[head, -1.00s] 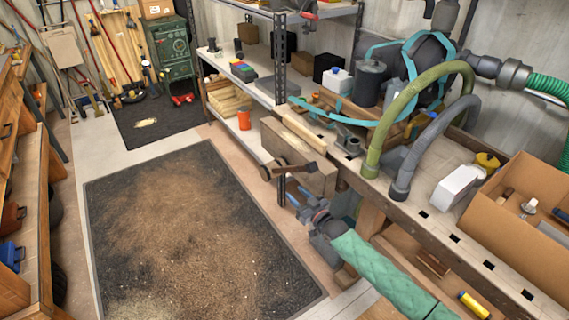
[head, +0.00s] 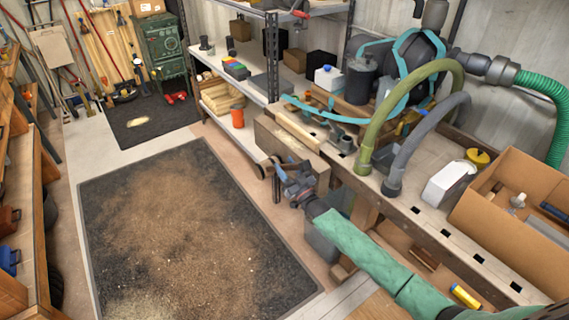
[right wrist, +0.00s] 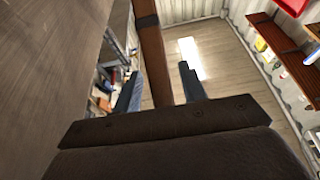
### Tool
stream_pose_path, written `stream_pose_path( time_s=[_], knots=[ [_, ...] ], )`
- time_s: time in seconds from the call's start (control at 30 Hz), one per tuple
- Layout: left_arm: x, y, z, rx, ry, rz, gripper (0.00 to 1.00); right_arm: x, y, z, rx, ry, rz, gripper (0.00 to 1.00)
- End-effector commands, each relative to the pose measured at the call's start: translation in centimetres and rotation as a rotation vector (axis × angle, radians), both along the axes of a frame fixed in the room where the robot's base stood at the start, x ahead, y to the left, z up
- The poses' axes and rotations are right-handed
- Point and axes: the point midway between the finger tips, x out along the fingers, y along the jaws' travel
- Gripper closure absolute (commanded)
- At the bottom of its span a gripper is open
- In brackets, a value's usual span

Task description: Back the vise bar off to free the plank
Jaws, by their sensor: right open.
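A pale plank (head: 297,129) lies along the gap between this jaw and the bench. The vise bar (head: 263,171) is a brown wooden rod at the jaw's front, partly hidden by my right gripper (head: 283,172). In the right wrist view the bar (right wrist: 153,60) runs between the two blue fingers of my right gripper (right wrist: 161,90), which are open with gaps at the sides. My left gripper is out of view.
The workbench (head: 420,210) carries hoses, a white box and a cardboard box (head: 520,205) at right. An orange cup (head: 238,117) sits on the shelf behind the vise. The dark mat (head: 190,230) to the left is clear apart from sawdust.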

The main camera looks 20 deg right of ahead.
Motion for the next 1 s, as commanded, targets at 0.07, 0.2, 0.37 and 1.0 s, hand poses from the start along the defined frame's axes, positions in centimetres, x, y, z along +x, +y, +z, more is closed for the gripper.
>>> stream_pose_path(
  time_s=[0.07, 0.2, 0.37, 1.0],
  knots=[
    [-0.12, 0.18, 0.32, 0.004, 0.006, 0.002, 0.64, 0.53, 0.20, 0.27, 0.000, 0.001, 0.000, 0.58],
    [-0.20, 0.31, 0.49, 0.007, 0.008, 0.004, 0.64, 0.92, 0.38, 0.39, -0.001, 0.001, 0.001, 0.58],
    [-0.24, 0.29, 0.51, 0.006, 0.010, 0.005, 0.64, 0.95, 0.40, 0.36, -0.001, 0.001, 0.001, 0.58],
    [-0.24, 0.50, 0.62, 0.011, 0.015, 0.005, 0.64, 1.01, 0.40, 0.52, -0.003, 0.006, 0.001, 1.00]
  ],
)
